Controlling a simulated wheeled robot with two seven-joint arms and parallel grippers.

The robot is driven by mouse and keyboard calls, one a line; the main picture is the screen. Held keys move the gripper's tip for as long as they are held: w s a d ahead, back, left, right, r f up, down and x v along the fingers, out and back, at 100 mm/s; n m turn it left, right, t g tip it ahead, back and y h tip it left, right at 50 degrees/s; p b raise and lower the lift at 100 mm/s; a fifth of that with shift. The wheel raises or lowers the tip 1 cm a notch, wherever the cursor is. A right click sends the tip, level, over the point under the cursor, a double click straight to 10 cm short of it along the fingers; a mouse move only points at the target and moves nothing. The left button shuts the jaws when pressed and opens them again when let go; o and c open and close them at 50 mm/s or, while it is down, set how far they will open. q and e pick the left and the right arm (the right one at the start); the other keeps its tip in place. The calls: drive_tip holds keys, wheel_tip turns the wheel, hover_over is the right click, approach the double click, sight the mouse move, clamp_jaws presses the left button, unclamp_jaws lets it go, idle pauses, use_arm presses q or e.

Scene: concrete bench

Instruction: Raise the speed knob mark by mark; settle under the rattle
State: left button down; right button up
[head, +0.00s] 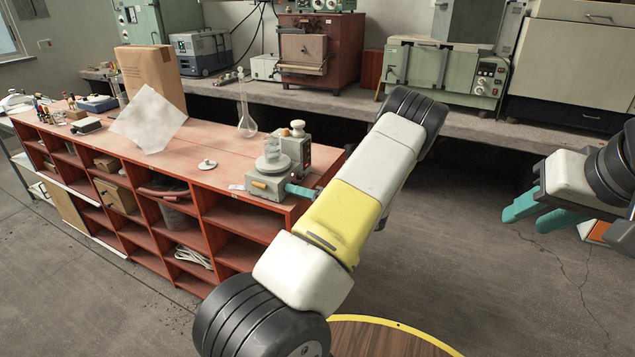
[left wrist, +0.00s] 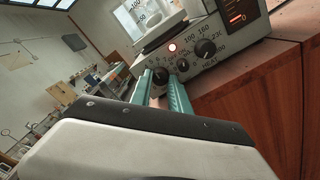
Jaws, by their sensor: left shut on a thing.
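A grey-green stirrer hotplate (head: 262,185) stands at the near right end of the red bench, with a glass beaker (head: 272,162) on top. In the left wrist view its front panel (left wrist: 225,55) shows a dark speed knob (left wrist: 161,75) at the left and a knob marked HEAT (left wrist: 206,48) at the right. My left gripper (head: 291,189) reaches the panel, and its teal fingers (left wrist: 163,88) are shut on the speed knob. The knob's pointer is too small to read. My right gripper (head: 540,212) is open and empty, away from the bench at the right.
A flask (head: 246,122), a white lidded disc (head: 207,165) and a tilted white sheet (head: 148,120) are on the bench (head: 190,200). Open floor lies right of it.

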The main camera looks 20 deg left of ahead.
use_arm(q)
drive_tip(key=m, duration=0.5)
drive_tip(key=c, duration=1.2)
unclamp_jaws()
drive_tip(key=shift+c, duration=0.2)
drive_tip(key=d, duration=0.8)
drive_tip(key=shift+s, duration=0.3)
drive_tip(key=shift+a, duration=0.1)
